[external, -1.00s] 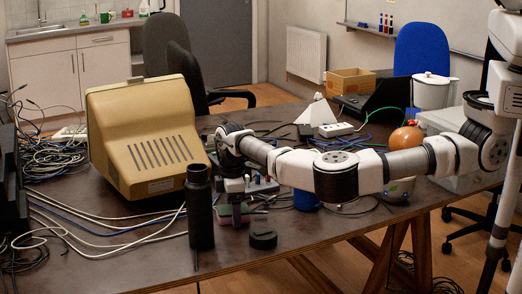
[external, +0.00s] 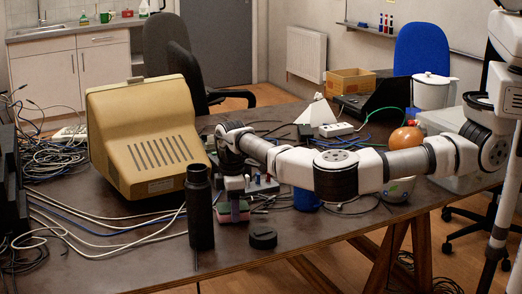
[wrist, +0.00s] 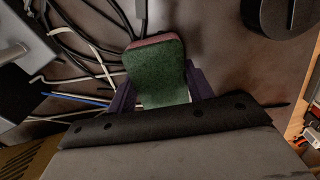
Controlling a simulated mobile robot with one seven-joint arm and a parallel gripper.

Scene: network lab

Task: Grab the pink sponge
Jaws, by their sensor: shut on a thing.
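The sponge (external: 232,213) is pink with a green face. In the external view it sits low at the table's front, just right of the black bottle. In the wrist view the sponge (wrist: 155,70) shows its green face and a pink edge. My gripper (external: 234,192) points down over it, with a finger on each side in the wrist view (wrist: 158,92). The jaws are shut on the sponge. Whether its underside still touches the table is hard to tell.
A black bottle (external: 199,208) stands close left of my gripper, and a black round lid (external: 263,239) lies in front. The beige monitor (external: 145,140) is behind left. Cables (external: 80,215) spread over the left. A blue cup (external: 307,198) is to the right.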

